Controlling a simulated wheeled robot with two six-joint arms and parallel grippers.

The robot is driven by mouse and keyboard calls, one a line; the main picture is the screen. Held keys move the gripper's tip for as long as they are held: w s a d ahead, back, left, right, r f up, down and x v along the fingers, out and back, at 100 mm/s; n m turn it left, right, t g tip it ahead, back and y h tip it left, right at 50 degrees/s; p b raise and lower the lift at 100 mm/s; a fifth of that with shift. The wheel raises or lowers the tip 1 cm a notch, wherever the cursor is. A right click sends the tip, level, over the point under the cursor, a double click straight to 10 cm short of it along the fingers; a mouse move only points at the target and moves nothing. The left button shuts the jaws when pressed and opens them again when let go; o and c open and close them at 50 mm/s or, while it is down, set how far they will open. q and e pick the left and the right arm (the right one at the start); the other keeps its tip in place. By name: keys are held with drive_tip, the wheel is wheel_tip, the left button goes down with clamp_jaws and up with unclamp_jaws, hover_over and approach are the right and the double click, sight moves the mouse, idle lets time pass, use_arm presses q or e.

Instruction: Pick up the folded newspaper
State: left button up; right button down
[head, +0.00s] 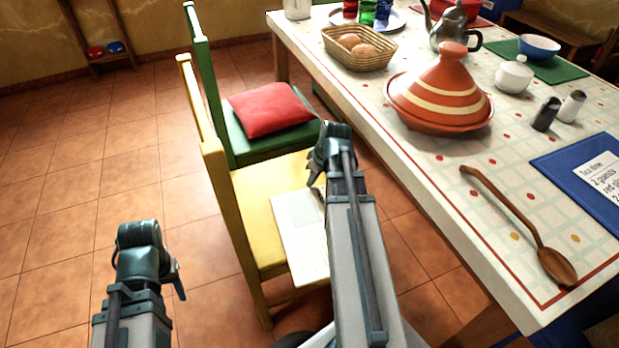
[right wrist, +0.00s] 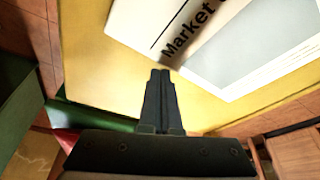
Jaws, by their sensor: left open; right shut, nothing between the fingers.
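The folded newspaper (head: 298,232) lies flat on the seat of the yellow chair (head: 255,210). In the right wrist view the newspaper (right wrist: 262,45) shows the word "Market" and a grey picture panel. My right gripper (head: 317,182) is over the seat at the newspaper's far edge. Its fingers (right wrist: 160,74) are shut and empty, with their tips close to the newspaper's edge in the picture; whether they touch is unclear. My right arm hides part of the newspaper. My left gripper (head: 179,280) is open and empty above the floor, left of the yellow chair.
A green chair with a red cushion (head: 269,108) stands behind the yellow one. The table (head: 400,160) at right holds a tagine (head: 440,92), a bread basket (head: 358,50) and a wooden spoon (head: 530,225). The tiled floor (head: 100,160) at left is clear.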

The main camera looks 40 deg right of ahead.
sight(299, 178)
drive_tip(key=shift+w, duration=0.1)
drive_tip(key=w, duration=0.4)
drive_tip(key=shift+a, duration=0.4)
drive_tip(key=p+v, duration=0.9)
drive_tip(key=v, duration=0.1)
drive_tip(key=shift+s, duration=0.15)
